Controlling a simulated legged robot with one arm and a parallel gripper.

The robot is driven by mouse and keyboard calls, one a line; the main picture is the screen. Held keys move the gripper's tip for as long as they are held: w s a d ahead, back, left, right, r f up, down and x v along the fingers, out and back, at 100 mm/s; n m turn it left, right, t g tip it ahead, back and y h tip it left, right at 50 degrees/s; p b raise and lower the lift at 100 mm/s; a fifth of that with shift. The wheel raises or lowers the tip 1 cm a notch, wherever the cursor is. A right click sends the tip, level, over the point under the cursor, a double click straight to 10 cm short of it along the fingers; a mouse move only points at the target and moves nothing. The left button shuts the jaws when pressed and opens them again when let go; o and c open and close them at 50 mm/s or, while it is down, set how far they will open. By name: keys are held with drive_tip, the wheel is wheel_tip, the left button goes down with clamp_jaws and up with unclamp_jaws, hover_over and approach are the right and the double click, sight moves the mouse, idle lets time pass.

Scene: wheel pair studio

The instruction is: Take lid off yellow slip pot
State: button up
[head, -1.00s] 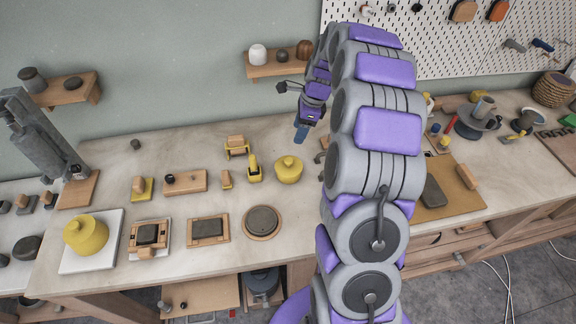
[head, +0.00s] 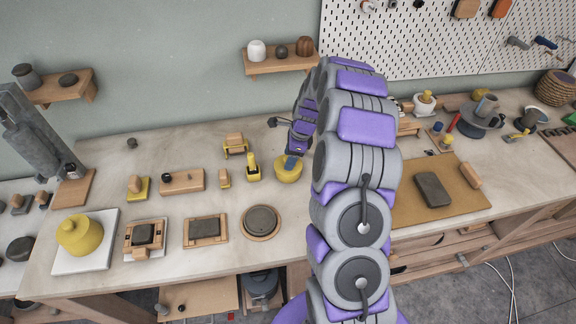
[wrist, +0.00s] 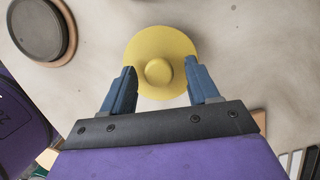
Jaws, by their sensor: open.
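A small yellow lidded pot (head: 286,174) stands on the bench right of the middle in the head view, its top partly hidden by my gripper. In the wrist view its round yellow lid (wrist: 178,52) with a knob (wrist: 158,72) is seen from above. My gripper (wrist: 158,80) is open, with one blue finger on each side of the knob over the lid. I cannot tell whether the fingers touch the lid. It also shows in the head view (head: 290,162). A larger yellow lidded pot (head: 80,236) stands on a white board at the left.
Small yellow and wooden tools (head: 253,168) stand just left of the pot. A round dark disc on a wooden bat (head: 261,222) lies in front of it. A wall shelf (head: 281,64) hangs behind. Bare bench lies around the pot's front.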

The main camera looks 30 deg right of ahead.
drive_tip(key=shift+f, duration=0.35)
drive_tip(key=shift+r, duration=0.1)
drive_tip(key=c, duration=1.1)
drive_tip(key=shift+o, duration=0.2)
